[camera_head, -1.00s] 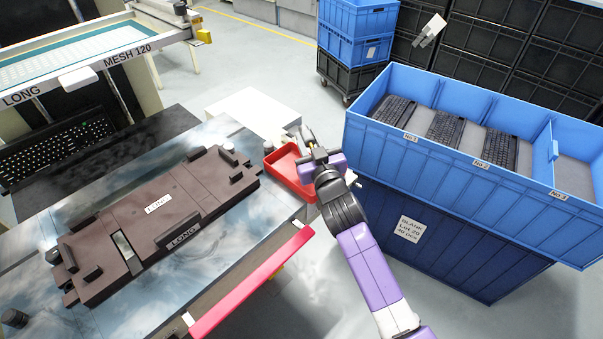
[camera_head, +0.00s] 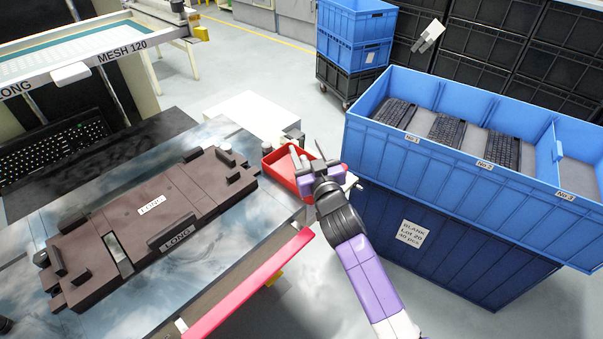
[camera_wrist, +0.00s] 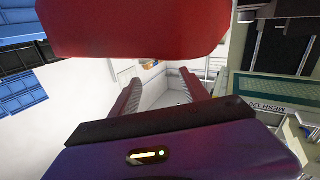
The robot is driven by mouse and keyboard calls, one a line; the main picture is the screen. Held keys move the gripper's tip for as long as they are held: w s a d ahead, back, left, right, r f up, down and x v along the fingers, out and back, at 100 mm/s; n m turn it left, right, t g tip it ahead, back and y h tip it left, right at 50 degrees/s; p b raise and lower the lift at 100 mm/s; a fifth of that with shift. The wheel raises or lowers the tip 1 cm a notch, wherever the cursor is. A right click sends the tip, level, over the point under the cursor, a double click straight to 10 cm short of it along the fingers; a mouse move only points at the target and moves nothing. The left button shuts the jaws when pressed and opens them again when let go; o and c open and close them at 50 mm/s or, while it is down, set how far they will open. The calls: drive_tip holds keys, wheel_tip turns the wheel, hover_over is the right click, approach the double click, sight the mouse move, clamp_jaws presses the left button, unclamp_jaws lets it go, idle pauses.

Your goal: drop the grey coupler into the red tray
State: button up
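The red tray (camera_head: 273,167) sits at the right edge of the work table in the head view. My gripper (camera_head: 318,158) is at the tray's right side, overlapping it in the picture. A pale grey elongated piece (camera_head: 296,158) shows within the tray's outline beside my gripper; it may be the grey coupler, but I cannot tell for sure, nor whether it rests on the tray floor. In the wrist view my gripper's fingers (camera_wrist: 163,92) stand apart, with no held part visible between them. A large red shape (camera_wrist: 135,30) fills the top there.
A dark brown fixture marked LONG (camera_head: 150,225) lies on the table. A blue crate of keyboards (camera_head: 400,150) stands close on the right. A white box (camera_head: 250,115) is behind the tray. A red bar (camera_head: 250,285) runs along the table's front edge.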

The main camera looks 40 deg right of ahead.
drive_tip(key=b+v, duration=0.2)
drive_tip(key=v, duration=0.5)
drive_tip(key=shift+f, duration=0.2)
drive_tip(key=shift+s+a+r, duration=0.15)
drive_tip(key=shift+s+a, duration=0.05)
drive_tip(key=shift+s, duration=0.2)
drive_tip(key=s+a+r+n+t+y, duration=0.1)
drive_tip(key=s+a+n+t+y, duration=0.25)
drive_tip(key=s+a, duration=0.75)
drive_tip(key=s+a+f+g+y, duration=0.1)
drive_tip(key=s+a, duration=0.4)
drive_tip(key=s, duration=0.5)
drive_tip(key=s+a+f+g+y, duration=0.1)
drive_tip(key=s+a+g+y, duration=0.2)
drive_tip(key=s, duration=0.8)
drive_tip(key=shift+s+a+f+n+y, duration=0.2)
drive_tip(key=shift+a+f+n+y, duration=0.2)
drive_tip(key=shift+a, duration=0.55)
